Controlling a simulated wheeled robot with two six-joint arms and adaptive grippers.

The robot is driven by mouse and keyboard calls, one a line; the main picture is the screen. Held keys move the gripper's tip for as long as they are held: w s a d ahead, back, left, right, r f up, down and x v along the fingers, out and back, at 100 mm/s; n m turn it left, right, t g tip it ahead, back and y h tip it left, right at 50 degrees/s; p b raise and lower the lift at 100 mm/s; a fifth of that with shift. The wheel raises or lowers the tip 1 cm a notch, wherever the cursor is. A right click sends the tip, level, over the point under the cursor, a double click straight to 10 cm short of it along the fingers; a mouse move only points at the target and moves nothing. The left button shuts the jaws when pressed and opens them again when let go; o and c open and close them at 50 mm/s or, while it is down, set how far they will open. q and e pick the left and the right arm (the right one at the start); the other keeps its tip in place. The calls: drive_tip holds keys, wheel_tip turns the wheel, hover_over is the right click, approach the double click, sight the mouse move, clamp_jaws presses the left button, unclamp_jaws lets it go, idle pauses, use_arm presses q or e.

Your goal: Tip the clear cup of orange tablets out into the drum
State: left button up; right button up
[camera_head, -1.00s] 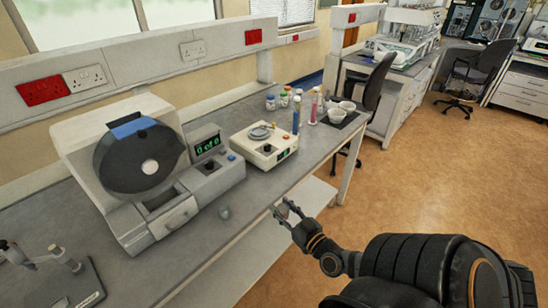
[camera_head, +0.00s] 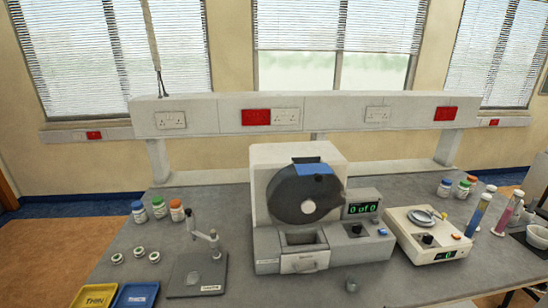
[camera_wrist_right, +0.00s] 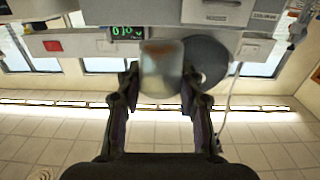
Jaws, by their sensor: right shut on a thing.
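My right gripper (camera_wrist_right: 160,88) shows only in the right wrist view. Its two dark fingers are shut on the clear cup (camera_wrist_right: 161,75), one on each side. An orange-brown tint shows near the cup's upper end in this upside-down looking picture; single tablets cannot be made out. The dark round drum (camera_head: 290,204) is on the front of the white machine in the middle of the bench, with a blue patch at its top and a pale centre. In the wrist view the drum (camera_wrist_right: 209,65) is behind and right of the cup, apart from it. My left gripper is not in view.
A balance-like device (camera_head: 428,235) and coloured tubes (camera_head: 480,214) stand right. A small stand (camera_head: 205,245), capped bottles (camera_head: 158,207), and yellow (camera_head: 95,296) and blue (camera_head: 137,295) trays are left.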

drive_tip(key=w+a+f+h+b, duration=0.1)
drive_tip(key=w+a, duration=0.4)
drive_tip(key=a, duration=0.4)
drive_tip(key=shift+w+f+m, duration=0.2)
drive_tip(key=shift+w+m, duration=0.2)
